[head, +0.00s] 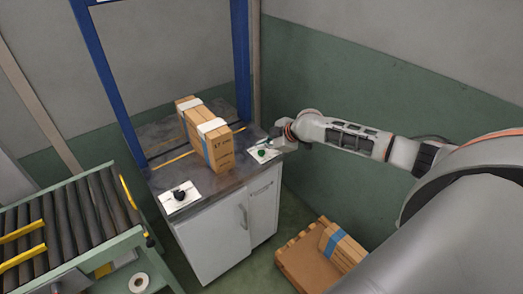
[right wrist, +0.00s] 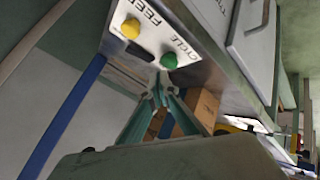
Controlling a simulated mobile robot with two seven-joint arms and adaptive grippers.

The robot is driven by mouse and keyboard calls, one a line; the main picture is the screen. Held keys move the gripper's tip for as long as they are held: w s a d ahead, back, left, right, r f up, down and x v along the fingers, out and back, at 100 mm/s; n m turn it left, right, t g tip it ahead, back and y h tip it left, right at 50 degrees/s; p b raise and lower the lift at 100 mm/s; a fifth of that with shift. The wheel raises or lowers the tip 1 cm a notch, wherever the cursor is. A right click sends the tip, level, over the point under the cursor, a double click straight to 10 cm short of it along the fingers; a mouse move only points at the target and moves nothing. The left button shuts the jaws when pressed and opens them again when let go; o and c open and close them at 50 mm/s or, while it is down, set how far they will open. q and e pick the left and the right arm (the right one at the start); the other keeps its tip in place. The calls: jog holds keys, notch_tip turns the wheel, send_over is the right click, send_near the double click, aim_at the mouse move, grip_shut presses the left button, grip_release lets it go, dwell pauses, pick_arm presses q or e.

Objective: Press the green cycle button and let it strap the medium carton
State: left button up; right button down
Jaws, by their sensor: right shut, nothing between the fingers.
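The medium carton (head: 218,151), brown with printing on its end, stands on the strapping machine's dark top under the blue arch (head: 241,60). White pieces sit on its upper edges and bluish bands show on it. The green cycle button (head: 263,153) is on a white plate right of the carton; in the right wrist view the green button (right wrist: 169,61) is beside the word CYCLE. My right gripper (head: 273,138) is shut and empty, close to the button; its fingertips (right wrist: 158,80) appear just short of it. Contact cannot be made out. My left gripper is not in view.
A yellow button (right wrist: 130,28) marked FEED shares the panel. A black knob (head: 180,195) sits on another white plate at the front left. A roller conveyor (head: 75,215) stands at the left. A strapped carton (head: 343,245) lies on a pallet (head: 300,262) at lower right.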

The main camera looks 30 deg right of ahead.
aim_at(263, 153)
notch_tip(263, 153, up, 3)
jog(key=p, duration=0.3)
jog(key=shift+f, duration=0.1)
jog(key=shift+r+p, duration=0.5)
jog(key=shift+r, duration=0.6)
